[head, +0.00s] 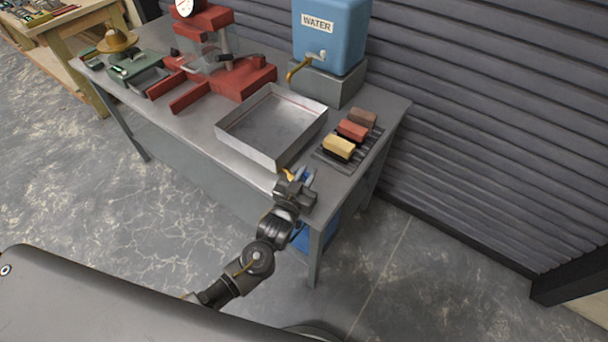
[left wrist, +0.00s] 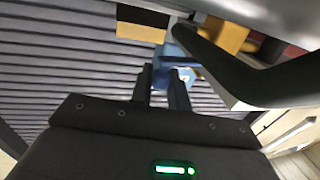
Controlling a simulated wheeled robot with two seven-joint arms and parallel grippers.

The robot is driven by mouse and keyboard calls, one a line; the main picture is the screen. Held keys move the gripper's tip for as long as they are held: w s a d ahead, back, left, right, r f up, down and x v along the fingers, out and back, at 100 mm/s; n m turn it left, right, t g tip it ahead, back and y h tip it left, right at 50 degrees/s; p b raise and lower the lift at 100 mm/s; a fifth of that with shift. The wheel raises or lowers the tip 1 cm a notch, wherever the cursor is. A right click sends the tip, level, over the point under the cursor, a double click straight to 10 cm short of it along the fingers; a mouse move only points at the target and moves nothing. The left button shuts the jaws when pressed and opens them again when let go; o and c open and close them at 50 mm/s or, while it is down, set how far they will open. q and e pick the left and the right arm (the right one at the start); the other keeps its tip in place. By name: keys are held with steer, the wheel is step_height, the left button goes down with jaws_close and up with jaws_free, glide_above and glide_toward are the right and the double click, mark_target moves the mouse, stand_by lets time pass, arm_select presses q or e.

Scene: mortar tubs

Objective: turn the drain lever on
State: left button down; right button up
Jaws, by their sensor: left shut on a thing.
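The metal tray (head: 232,140) sits on the front of the bench. At its near corner there is a brass-coloured fitting (head: 287,173); a brass piece also shows in the left wrist view (left wrist: 141,31). A blue lever (head: 306,174) is beside the fitting, mostly hidden by my gripper in the head view. Blue parts (left wrist: 186,40) show past the fingertips in the left wrist view. My left gripper (head: 298,179) is at the near tray corner, its fingers (left wrist: 162,72) shut on the blue lever. The exact lever angle is hard to tell. My right gripper is not in view.
A rack (head: 326,157) with yellow, red and brown blocks is right of the tray. A blue water tank (head: 330,40) stands behind it. A red machine (head: 243,80) is at the left. A blue container (head: 318,238) shows below the bench edge.

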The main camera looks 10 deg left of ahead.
arm_select(q)
steer(key=shift+w+n+y, duration=0.1)
steer(key=shift+n+y, duration=0.2)
steer(key=shift+y, duration=0.1)
steer(key=c, duration=1.4)
jaws_free()
steer(key=shift+d, duration=0.1)
steer(key=shift+s+a+b, duration=0.25)
steer(key=shift+s+b, duration=0.2)
steer(key=shift+s, duration=1.3)
steer(key=shift+s+a+b, duration=0.3)
steer(key=shift+s+b, duration=0.15)
steer(key=shift+s, duration=1.35)
steer(key=shift+s+a+b, duration=0.25)
steer(key=shift+s+b, duration=0.2)
steer(key=shift+s, duration=1.3)
